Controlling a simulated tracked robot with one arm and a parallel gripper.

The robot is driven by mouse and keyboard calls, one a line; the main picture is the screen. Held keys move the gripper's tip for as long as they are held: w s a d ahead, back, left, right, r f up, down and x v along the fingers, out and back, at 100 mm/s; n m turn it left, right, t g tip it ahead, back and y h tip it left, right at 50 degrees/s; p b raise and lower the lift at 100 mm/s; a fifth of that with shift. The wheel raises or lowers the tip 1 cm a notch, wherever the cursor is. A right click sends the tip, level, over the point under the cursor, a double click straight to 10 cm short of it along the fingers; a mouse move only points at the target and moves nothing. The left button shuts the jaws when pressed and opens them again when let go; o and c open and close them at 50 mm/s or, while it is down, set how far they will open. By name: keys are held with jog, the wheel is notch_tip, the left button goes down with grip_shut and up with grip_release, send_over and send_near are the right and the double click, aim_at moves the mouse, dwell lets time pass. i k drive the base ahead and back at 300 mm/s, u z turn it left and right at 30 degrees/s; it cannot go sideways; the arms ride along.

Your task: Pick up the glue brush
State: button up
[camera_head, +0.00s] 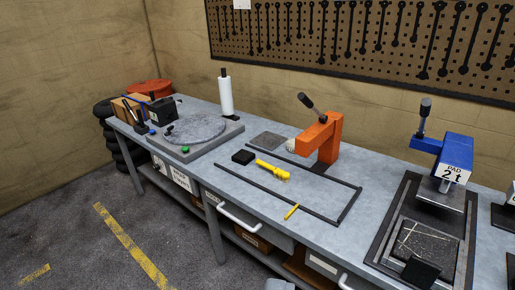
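No thing is plainly recognisable as the glue brush at this size. A yellow handled tool (272,170) lies on the grey workbench (222,190), inside a thin dark rectangular outline. A slim yellow stick (291,212) lies nearer the bench's front edge, at the outline's front side. I cannot tell whether either one is the brush. My gripper's fingers do not show, and nothing is seen held. A small pale grey piece shows at the bottom edge; I cannot tell what it is.
A black block (243,157) lies beside the yellow tool. An orange press (318,138) stands behind it, a blue press (445,155) to the right. A round plate (195,130) and a white roll (226,95) are at left. Floor is clear at front left.

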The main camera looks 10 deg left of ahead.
aim_at(281, 175)
jog(key=u, duration=0.15)
jog(key=i, duration=1)
jog(key=z, duration=0.05)
